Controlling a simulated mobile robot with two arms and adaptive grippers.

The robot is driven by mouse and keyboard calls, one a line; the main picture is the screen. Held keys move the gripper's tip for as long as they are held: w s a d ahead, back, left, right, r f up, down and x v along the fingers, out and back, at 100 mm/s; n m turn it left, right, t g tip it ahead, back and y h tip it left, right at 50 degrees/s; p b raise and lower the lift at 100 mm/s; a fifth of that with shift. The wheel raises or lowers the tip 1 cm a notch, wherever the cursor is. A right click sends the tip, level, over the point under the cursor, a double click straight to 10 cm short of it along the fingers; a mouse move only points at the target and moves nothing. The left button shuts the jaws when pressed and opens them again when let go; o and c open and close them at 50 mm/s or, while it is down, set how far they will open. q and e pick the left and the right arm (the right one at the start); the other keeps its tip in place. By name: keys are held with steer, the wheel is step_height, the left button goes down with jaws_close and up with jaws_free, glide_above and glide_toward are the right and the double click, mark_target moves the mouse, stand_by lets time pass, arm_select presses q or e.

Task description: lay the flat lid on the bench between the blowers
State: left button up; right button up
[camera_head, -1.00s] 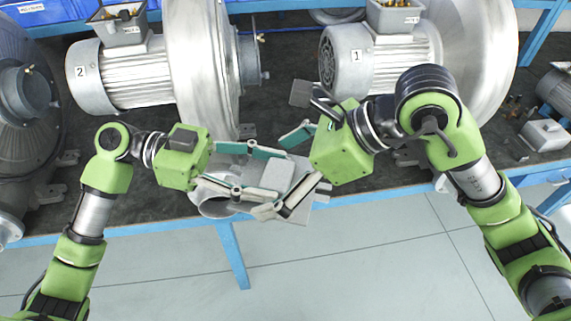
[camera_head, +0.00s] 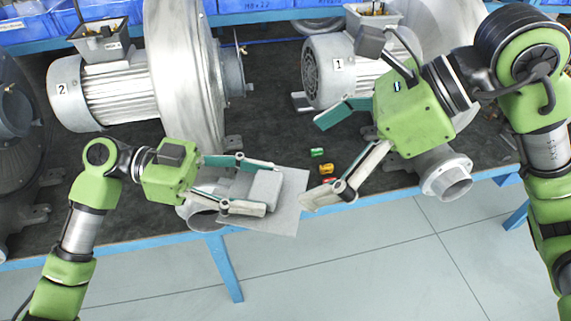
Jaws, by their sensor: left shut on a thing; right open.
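The lid is a grey flat plate (camera_head: 289,212) with a raised block (camera_head: 263,188) on it. My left gripper (camera_head: 266,186) is shut on it, with fingers on both sides of the block. The plate is tilted over the bench's front edge, and the fingers hide part of it. My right gripper (camera_head: 314,163) is open and empty, just right of the lid. Blower 2 (camera_head: 122,85) stands at left and blower 1 (camera_head: 345,70) at right, partly hidden by my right arm.
Small green (camera_head: 317,152), orange (camera_head: 327,168) and red parts lie between my gripper fingers. A flanged outlet (camera_head: 447,180) juts over the blue front edge (camera_head: 385,197) at right. Blue bins (camera_head: 245,8) line the back.

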steer(key=m+t+h, duration=0.1)
steer(key=m+t, duration=0.2)
steer(key=m, duration=0.1)
glide_toward(296, 186)
steer(key=f, duration=0.1)
arm_select(q)
steer(key=w+d+f+m+g+y, duration=0.1)
steer(key=w+d+f+m+g, duration=0.1)
steer(key=g, duration=0.1)
steer(key=w+d+f+m+g, duration=0.1)
steer(key=w+f+m+g, duration=0.1)
steer(key=shift+d+f+g+y, duration=0.3)
steer(key=shift+d+g+y, duration=0.1)
arm_select(e)
steer(key=x, duration=1.2)
steer(key=shift+w+a, duration=0.25)
steer(key=shift+a, duration=0.05)
arm_select(q)
steer(key=shift+s, duration=0.1)
steer(key=shift+c, duration=0.2)
arm_select(e)
steer(key=c, duration=1.4)
arm_select(q)
steer(key=o, duration=1.5)
steer(key=shift+o, duration=0.2)
steer(key=shift+r, duration=0.15)
